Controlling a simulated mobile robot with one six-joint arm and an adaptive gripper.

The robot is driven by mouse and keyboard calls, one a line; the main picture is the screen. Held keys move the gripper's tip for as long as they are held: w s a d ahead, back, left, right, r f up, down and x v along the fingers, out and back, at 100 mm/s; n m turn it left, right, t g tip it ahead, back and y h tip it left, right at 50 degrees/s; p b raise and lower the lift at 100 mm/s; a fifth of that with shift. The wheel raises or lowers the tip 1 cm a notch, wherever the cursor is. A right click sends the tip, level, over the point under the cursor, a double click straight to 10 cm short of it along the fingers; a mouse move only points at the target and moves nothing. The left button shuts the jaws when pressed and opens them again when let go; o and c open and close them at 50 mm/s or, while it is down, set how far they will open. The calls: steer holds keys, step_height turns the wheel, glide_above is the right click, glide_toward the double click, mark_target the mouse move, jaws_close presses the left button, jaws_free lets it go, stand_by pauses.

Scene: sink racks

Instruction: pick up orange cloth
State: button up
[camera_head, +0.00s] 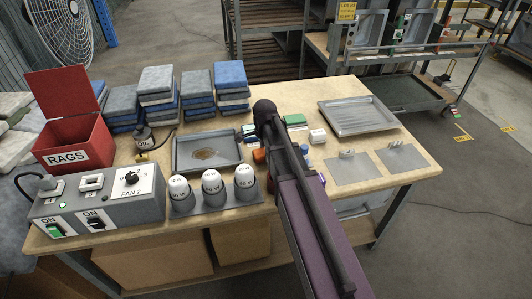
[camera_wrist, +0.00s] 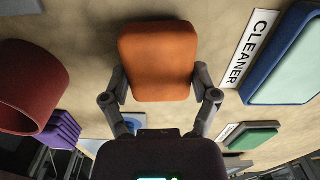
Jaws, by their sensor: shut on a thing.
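The orange cloth (camera_wrist: 158,62) is a small, thick, rounded block in the upper middle of the wrist view. My gripper (camera_wrist: 160,84) has one finger against each side of the cloth and is shut on it. In the head view only a small orange patch of the cloth (camera_head: 259,156) shows beside my arm, which hides most of that area. My gripper's fingers are hidden there. The wrist view does not clearly show whether the cloth touches the table.
In the wrist view a CLEANER label (camera_wrist: 248,48) and a blue-and-green block (camera_wrist: 285,62) are at right, with a green pad (camera_wrist: 253,137) below. A dark red round thing (camera_wrist: 30,85) and a purple item (camera_wrist: 58,130) are at left. A grey tray (camera_head: 207,151) lies left of my arm.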

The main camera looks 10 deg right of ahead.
steer(key=shift+r+p, duration=4.5)
steer(key=shift+r, duration=0.2)
